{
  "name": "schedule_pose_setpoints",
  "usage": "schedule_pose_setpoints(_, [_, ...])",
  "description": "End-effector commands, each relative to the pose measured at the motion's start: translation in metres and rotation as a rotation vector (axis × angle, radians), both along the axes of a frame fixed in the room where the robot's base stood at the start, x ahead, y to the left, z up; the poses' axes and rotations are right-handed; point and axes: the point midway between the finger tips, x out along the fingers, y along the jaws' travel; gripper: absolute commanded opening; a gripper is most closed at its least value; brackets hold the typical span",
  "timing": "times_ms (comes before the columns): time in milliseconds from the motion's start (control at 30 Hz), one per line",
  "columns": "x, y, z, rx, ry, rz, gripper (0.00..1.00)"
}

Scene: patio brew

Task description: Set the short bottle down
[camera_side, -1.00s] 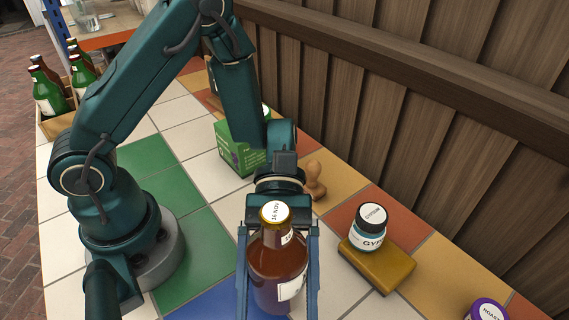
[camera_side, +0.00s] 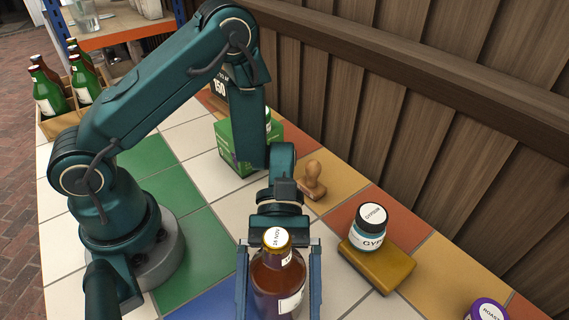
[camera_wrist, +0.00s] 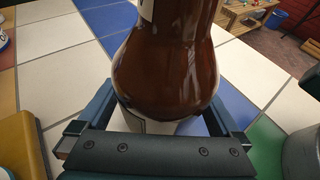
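The short bottle (camera_side: 277,276) is brown, with a gold cap that has a white label on top and a white label on its side. It stands upright between the two blue fingers of my gripper (camera_side: 279,285) at the bottom middle of the side view. In the wrist view the brown bottle (camera_wrist: 168,65) fills the middle, with my gripper's fingers (camera_wrist: 165,125) on both sides of it. My gripper is shut on the bottle. The bottle's base is out of the side view, so I cannot tell whether it touches the tiles.
A gypsum jar (camera_side: 369,229) stands on a yellow block (camera_side: 378,263) just right of my gripper. A wooden stamp (camera_side: 312,181) and a green box (camera_side: 241,151) are behind. A purple-lidded jar (camera_side: 487,311) is at the lower right. A crate (camera_side: 60,122) of green bottles is far left.

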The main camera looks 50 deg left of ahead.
Motion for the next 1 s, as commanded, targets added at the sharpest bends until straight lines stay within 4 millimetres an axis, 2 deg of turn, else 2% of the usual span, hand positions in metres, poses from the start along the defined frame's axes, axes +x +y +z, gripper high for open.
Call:
schedule_pose_setpoints(267, [0.006,0.005,0.005,-0.003,-0.003,0.005,1.0])
schedule_pose_setpoints(367, [0.015,0.016,0.011,-0.004,-0.005,0.007,1.0])
schedule_pose_setpoints(700, [0.054,0.069,0.038,0.0,-0.005,0.006,1.0])
schedule_pose_setpoints(1000, [0.067,0.088,0.049,0.002,-0.009,-0.002,1.0])
